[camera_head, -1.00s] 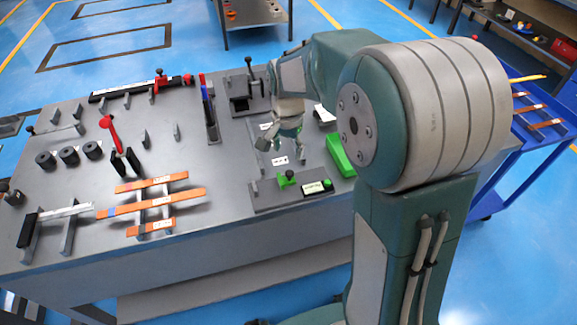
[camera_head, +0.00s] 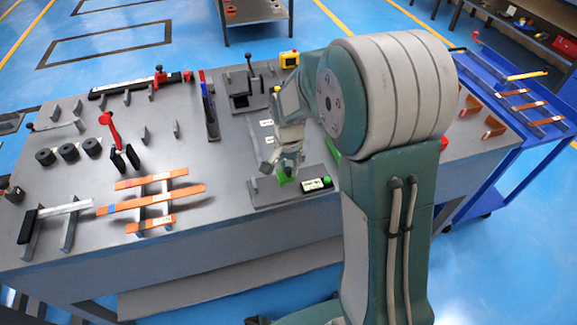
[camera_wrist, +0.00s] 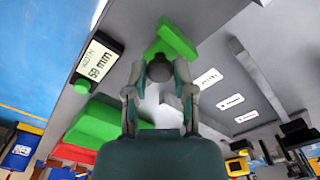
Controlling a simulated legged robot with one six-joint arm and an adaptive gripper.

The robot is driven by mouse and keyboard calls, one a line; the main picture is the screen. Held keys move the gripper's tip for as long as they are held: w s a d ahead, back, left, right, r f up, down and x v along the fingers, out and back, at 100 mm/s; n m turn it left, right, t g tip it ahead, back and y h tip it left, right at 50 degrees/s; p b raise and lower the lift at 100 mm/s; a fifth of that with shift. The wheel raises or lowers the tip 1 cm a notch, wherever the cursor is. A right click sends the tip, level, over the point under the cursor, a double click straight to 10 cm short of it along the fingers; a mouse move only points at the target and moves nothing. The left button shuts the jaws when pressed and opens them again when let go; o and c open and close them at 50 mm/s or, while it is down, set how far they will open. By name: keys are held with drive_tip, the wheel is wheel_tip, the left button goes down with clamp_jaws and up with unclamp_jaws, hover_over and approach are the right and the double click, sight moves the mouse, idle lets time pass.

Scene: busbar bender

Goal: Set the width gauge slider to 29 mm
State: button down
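The width gauge (camera_head: 265,193) is a grey plate near the table's front edge. Its green slider (camera_head: 284,178) is partly hidden by my gripper (camera_head: 279,168) in the head view. In the wrist view the green slider (camera_wrist: 172,42) lies just ahead of my gripper (camera_wrist: 159,76). A dark round knob (camera_wrist: 159,68) shows between the fingertips. The fingers stand apart on either side of it; I see no clear grip. The gauge's display (camera_wrist: 99,60) has a green button beside it and seems to read 59 mm, tilted and hard to read.
A green block (camera_wrist: 95,125) and a red one (camera_wrist: 72,153) lie near the gauge. Orange bars (camera_head: 150,203) rest on supports to the left. A blue cart (camera_head: 490,75) stands at the right.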

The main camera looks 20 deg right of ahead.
drive_tip(key=shift+a, duration=1.6)
drive_tip(key=shift+c, duration=2.3)
unclamp_jaws()
drive_tip(key=shift+w, duration=0.1)
wheel_tip(320, 180, up, 12)
drive_tip(key=shift+f, duration=0.1)
